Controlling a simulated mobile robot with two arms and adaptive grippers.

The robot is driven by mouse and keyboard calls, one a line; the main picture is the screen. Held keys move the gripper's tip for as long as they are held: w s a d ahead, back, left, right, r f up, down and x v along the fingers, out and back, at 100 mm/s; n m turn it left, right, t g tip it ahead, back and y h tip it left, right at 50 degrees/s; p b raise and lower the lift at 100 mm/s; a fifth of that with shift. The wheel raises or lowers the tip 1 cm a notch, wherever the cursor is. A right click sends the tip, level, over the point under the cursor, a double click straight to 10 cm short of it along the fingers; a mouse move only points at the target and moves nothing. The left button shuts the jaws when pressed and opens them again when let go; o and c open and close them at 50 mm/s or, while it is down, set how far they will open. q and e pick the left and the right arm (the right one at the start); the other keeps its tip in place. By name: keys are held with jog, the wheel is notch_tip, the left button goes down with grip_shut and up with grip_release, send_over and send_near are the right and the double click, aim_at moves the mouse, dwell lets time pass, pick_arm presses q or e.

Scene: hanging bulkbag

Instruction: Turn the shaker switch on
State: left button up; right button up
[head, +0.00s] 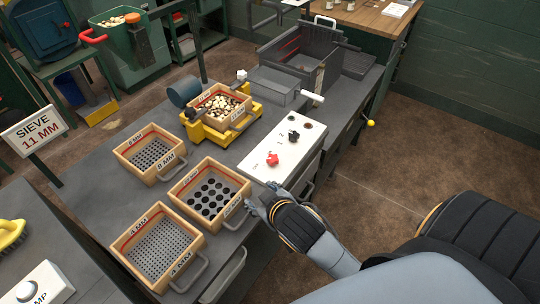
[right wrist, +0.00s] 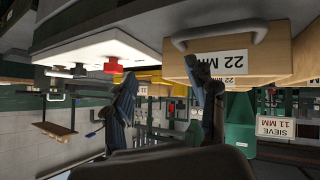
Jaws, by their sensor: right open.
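A white control panel (head: 262,177) lies at the table's right edge. On it are a red knob (head: 272,159), a black knob (head: 293,135) and a small dark button (head: 307,125); their lettering is too small to read. The red knob also shows in the right wrist view (right wrist: 113,67), which is upside down. My right gripper (head: 260,197) is open and empty at the panel's near end, apart from the red knob. In the right wrist view its fingers (right wrist: 166,88) are spread wide. The yellow shaker (head: 203,131) holds a sieve (head: 238,94) with pale and brown pieces. My left gripper is not in view.
A 22 MM sieve (head: 180,183) stands close left of my right gripper. A 4 MM sieve (head: 125,245) and an 8 MM sieve (head: 122,153) stand farther left. A grey metal box (head: 285,52) is at the back. Floor to the right is clear.

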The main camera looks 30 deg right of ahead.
jog(key=w+a+r+n+t+y, duration=0.2)
jog(key=w+r+t, duration=0.2)
jog(key=w+r, duration=0.3)
jog(key=w+a+r+n+t+y, duration=0.1)
jog(key=w+a+r+n+t, duration=0.3)
jog(key=r, duration=0.5)
jog(key=a+r+n+g+y, duration=0.8)
jog(key=a+n+y, duration=0.5)
jog(key=n+y, duration=0.4)
jog(key=n+g+h, duration=0.6)
jog(key=g+h, duration=0.4)
jog(key=h, duration=0.9)
send_over(273, 158)
notch_tip(273, 158, down, 12)
jog(key=f, duration=0.1)
notch_tip(273, 158, down, 12)
jog(key=p, duration=0.2)
jog(key=shift+w+f+p, duration=0.1)
jog(key=shift+f+p, duration=0.1)
jog(key=shift+p, duration=0.1)
